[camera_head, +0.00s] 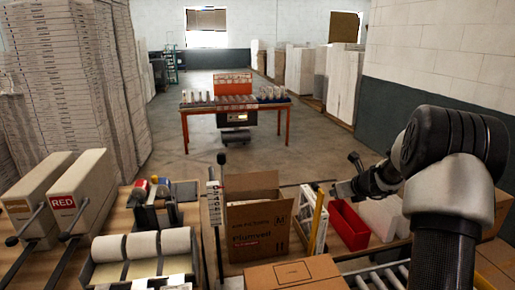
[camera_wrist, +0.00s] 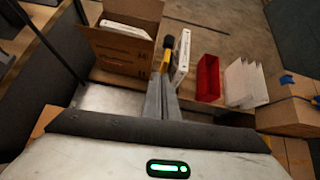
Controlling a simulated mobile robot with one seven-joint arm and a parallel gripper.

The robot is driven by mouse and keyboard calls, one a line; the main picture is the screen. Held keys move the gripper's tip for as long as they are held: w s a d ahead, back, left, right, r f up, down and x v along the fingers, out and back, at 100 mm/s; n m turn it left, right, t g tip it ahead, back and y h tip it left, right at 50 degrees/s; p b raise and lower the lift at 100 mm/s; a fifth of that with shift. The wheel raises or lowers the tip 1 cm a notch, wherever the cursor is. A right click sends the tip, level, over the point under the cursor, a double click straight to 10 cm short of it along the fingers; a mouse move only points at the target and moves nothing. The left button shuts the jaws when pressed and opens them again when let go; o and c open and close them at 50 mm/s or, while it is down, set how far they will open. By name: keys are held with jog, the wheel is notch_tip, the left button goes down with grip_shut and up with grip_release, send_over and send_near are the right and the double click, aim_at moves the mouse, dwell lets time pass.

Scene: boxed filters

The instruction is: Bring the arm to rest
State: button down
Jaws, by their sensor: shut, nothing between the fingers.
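My arm comes in from the right in the head view, bent over the bench. The open box (camera_wrist: 122,58) there holds a white framed filter (camera_wrist: 126,28). Another white filter (camera_wrist: 181,58) stands upright beyond the fingers, between the open box and the red bin (camera_wrist: 208,79). I cannot tell the exact gap between the fingers and this filter.
White panels (camera_wrist: 245,84) and a closed carton (camera_wrist: 293,106) stand right of the red bin. A yellow post (camera_head: 317,217) rises near my gripper. A flat carton (camera_head: 295,272) and rollers (camera_head: 378,278) are in front.

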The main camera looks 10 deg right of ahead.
jog(key=s+a+r+n+g+y, duration=0.1)
jog(key=s+a+r+n, duration=0.65)
jog(key=a, duration=0.35)
jog(key=s+a+r+n+g+y, duration=0.1)
jog(key=s+a+r+n, duration=0.6)
jog(key=a+n, duration=0.3)
jog(key=s+a+r+n+g, duration=0.1)
jog(key=s+a+n, duration=0.25)
jog(key=s, duration=0.45)
jog(key=s+a+r+n+g, duration=0.1)
jog(key=s+a+n, duration=0.1)
jog(key=s+n, duration=0.4)
jog(key=s+d+f+n+h, duration=0.1)
jog(key=s+d+n, duration=0.1)
jog(key=s, duration=0.4)
jog(key=s+d+f+n+h, duration=0.1)
jog(key=s+d+n+h, duration=0.1)
jog(key=s+n, duration=0.2)
jog(key=s, duration=0.3)
jog(key=shift+s+d+n+g, duration=0.2)
jog(key=shift+s+n+g, duration=0.1)
jog(key=shift+n, duration=0.1)
